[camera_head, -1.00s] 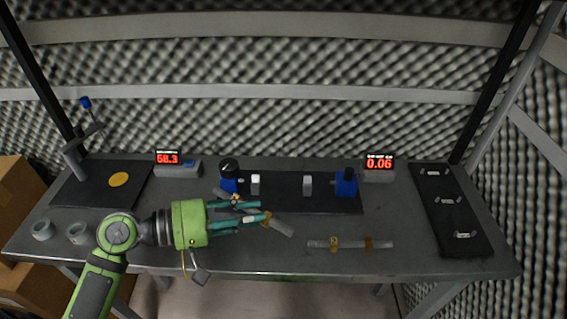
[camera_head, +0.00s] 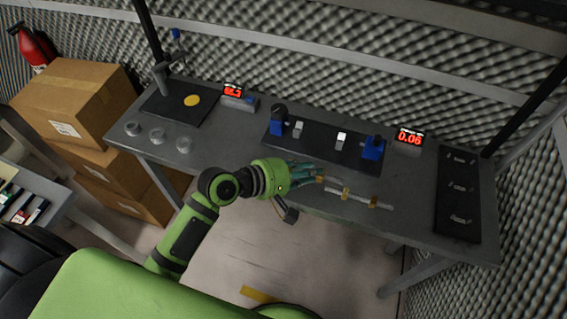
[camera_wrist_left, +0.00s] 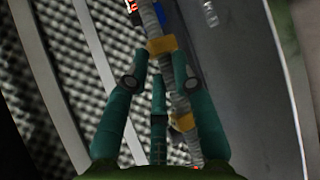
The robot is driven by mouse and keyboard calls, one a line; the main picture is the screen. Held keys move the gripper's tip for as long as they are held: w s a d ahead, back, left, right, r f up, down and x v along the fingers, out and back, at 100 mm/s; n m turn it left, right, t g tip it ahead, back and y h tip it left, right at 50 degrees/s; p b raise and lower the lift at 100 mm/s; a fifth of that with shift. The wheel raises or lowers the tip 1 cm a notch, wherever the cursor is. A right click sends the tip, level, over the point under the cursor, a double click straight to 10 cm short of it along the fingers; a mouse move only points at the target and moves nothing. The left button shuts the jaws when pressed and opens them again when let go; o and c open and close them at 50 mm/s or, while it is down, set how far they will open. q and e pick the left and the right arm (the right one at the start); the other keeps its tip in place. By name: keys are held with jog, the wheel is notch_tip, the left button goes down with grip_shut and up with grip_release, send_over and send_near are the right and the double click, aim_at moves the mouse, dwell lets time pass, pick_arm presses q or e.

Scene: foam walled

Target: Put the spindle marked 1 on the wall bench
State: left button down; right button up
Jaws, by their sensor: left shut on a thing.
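My left gripper (camera_head: 312,175) is shut on a grey spindle with brass-coloured collars, near the front edge of the grey wall bench (camera_head: 225,160). In the left wrist view the held spindle (camera_wrist_left: 174,82) lies between the teal fingers, with two collars showing. I cannot read a number on either spindle. I cannot tell whether the held one touches the bench. My right gripper is out of view.
A black fixture with blue blocks (camera_head: 373,148) stands behind the fingers. A black slotted plate (camera_head: 459,200) lies at the bench's right end. Cardboard boxes (camera_head: 75,100) stand beyond the left end. The bench front between rings and gripper is clear.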

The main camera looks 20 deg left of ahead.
pick_arm(q)
jog(key=w+a+f, duration=0.1)
jog(key=a, duration=0.1)
jog(key=w+a+f, duration=0.1)
jog(key=a, duration=0.1)
jog(key=w+a+f, duration=0.1)
jog(key=a+f, duration=0.1)
jog(key=shift+a, duration=0.2)
jog(key=shift+w+a+f, duration=0.15)
jog(key=shift+a, duration=0.05)
jog(key=shift+f, duration=0.25)
notch_tip(320, 180, down, 4)
jog(key=shift+a+r, duration=0.1)
jog(key=shift+r, duration=0.1)
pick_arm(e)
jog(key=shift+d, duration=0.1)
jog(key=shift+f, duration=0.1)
pick_arm(q)
jog(key=shift+f+b, duration=0.5)
jog(key=shift+f, duration=0.1)
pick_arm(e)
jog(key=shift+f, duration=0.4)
pick_arm(q)
jog(key=c, duration=1.3)
grip_release()
jog(key=shift+f, duration=0.1)
